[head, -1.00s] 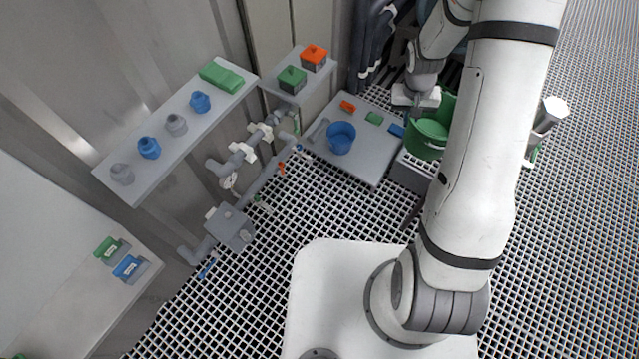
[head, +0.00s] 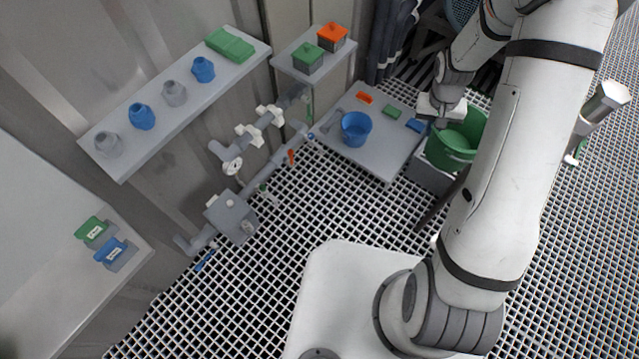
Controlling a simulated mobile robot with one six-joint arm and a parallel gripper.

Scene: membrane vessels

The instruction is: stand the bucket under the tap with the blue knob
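A blue bucket (head: 356,130) stands upright on a low grey platform (head: 385,160). A larger green bucket (head: 452,150) stands on a grey block right of it, partly behind my arm. My gripper (head: 440,112) is at the green bucket's left rim; its fingers are hidden or too small, so I cannot tell if it is open or touching. Grey pipework along the wall carries small coloured parts: a blue knob (head: 311,136) near the platform, a red one (head: 291,157), a green one (head: 263,187) and a blue handle (head: 205,261) low at the near end.
A wall shelf (head: 120,160) holds several blue and grey vessels and a green block. A smaller shelf (head: 290,62) holds green and orange lidded boxes. A bench (head: 50,230) stands at left. Small coloured blocks lie on the platform. The grating floor before the pipes (head: 320,205) is clear.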

